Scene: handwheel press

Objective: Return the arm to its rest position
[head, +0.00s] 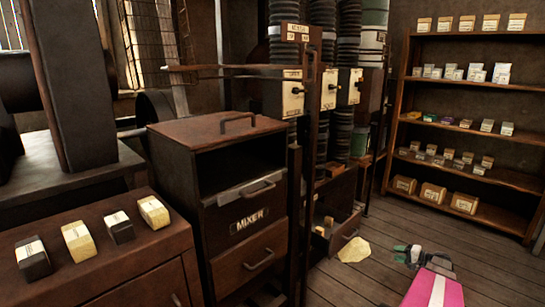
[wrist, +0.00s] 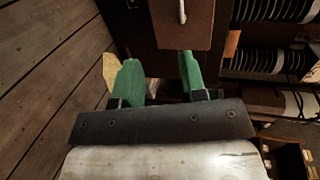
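My gripper (head: 402,254) shows at the lower right of the head view, low over the wooden floor and well to the right of the mixer cabinet. My pink and white arm is behind it. In the wrist view the two green fingers of my gripper (wrist: 158,70) stand apart, with nothing visible held between them. Beyond the fingertips is a dark brown panel with a metal handle (wrist: 182,12); I cannot tell whether it is a drawer front or a lid.
The mixer cabinet (head: 251,217) stands at centre, with an open compartment above its label. Several small blocks lie on the left bench (head: 135,250). A pale yellow patch (head: 354,250) lies on the floor. A shelf (head: 465,137) stands at right.

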